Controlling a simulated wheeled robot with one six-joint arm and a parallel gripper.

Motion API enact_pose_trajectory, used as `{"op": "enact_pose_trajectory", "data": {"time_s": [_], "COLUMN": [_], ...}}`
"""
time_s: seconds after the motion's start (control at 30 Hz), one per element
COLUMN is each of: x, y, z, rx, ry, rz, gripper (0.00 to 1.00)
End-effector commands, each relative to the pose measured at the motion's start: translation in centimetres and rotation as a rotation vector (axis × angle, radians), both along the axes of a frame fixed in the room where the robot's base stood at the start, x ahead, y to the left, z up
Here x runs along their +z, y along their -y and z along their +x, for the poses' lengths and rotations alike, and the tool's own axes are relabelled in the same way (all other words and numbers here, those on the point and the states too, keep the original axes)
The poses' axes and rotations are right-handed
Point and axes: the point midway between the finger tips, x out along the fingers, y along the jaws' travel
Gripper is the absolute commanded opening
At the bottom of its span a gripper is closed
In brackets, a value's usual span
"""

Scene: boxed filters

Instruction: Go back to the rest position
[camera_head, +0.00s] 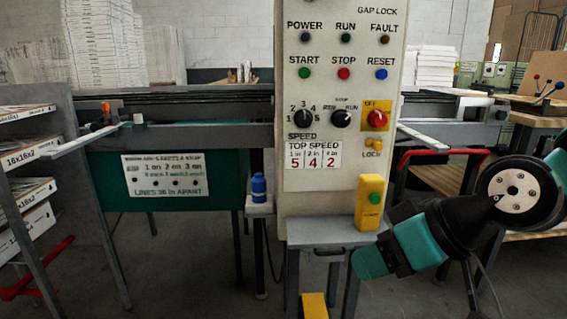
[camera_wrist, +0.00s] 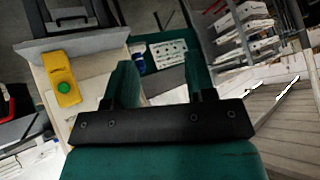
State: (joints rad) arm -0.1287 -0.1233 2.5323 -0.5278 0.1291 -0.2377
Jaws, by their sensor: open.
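My gripper (camera_head: 372,263) has teal fingertips and is at the lower right of the head view, pointing left, in front of the control panel's lower part. In the wrist view my gripper (camera_wrist: 160,80) shows two teal fingers standing apart with nothing between them. The pale control panel (camera_head: 296,205) stands upright in the middle, with lamps, buttons, knobs and a speed card. A yellow box with a green button (camera_head: 370,205) stands just above my gripper in the head view; it also shows in the wrist view (camera_wrist: 63,80), left of the fingers.
A blue bottle (camera_head: 258,188) stands on a small ledge left of the panel. A shelf with boxes (camera_head: 28,150) is at the far left. A wooden table (camera_head: 530,110) and a red bar (camera_head: 440,155) are at the right. Grey floor shows below.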

Motion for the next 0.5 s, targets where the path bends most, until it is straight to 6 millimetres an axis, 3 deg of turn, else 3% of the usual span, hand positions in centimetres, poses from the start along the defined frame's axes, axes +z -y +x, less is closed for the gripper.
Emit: {"op": "enact_pose_trajectory", "data": {"time_s": [0.1,0.33,0.4,0.5], "x": [-0.4,-0.6,2.3,4.7], "y": [0.0,1.9,2.0,1.9], "z": [-4.6,-12.0,-11.8,-11.7], "rx": [0.056,0.098,0.093,0.093], "ry": [-0.168,-0.432,-0.433,-0.433], "rz": [-0.084,-0.265,-0.262,-0.261], "gripper": [0.5,0.5,0.5,0.5]}}
